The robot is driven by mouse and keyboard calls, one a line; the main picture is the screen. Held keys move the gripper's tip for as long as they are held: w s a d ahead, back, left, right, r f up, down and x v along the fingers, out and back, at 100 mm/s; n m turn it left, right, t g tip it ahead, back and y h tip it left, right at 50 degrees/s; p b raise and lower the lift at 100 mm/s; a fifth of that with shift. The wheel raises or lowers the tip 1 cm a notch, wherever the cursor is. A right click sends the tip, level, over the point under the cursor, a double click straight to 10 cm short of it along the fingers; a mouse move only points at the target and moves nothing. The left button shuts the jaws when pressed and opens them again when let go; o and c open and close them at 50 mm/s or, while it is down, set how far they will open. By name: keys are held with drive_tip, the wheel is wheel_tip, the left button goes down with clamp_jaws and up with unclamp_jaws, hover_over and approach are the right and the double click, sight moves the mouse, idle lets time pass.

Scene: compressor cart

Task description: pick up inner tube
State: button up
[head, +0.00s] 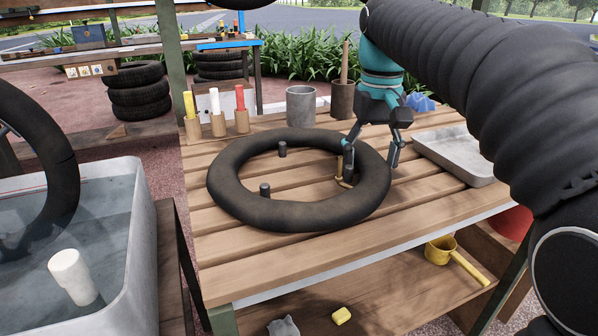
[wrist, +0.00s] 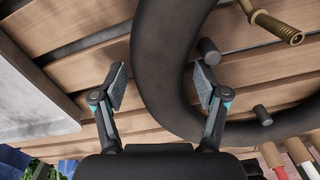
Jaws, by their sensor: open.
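The inner tube (head: 243,204) is a thick black ring lying flat on the slatted wooden bench (head: 330,245). Its brass valve (head: 346,181) is on the inner side at the right, and also shows in the wrist view (wrist: 274,22). My gripper (head: 371,160) is over the tube's right side, pointing down, open and empty. In the wrist view the tube's wall (wrist: 163,70) runs between the spread fingers, one on the inner side and one on the outer. I cannot tell whether either finger touches the rubber.
Short dark pegs (head: 264,189) stand inside the ring; one (wrist: 209,51) is close to the inner finger. A grey metal tray (head: 455,150) lies right of the tube. A grey can (head: 301,107) and coloured-handled tools (head: 215,112) stand behind. A water tub (head: 120,215) is at left.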

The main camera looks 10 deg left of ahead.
drive_tip(key=shift+f, duration=0.15)
drive_tip(key=c, duration=1.2)
drive_tip(key=shift+o, duration=0.2)
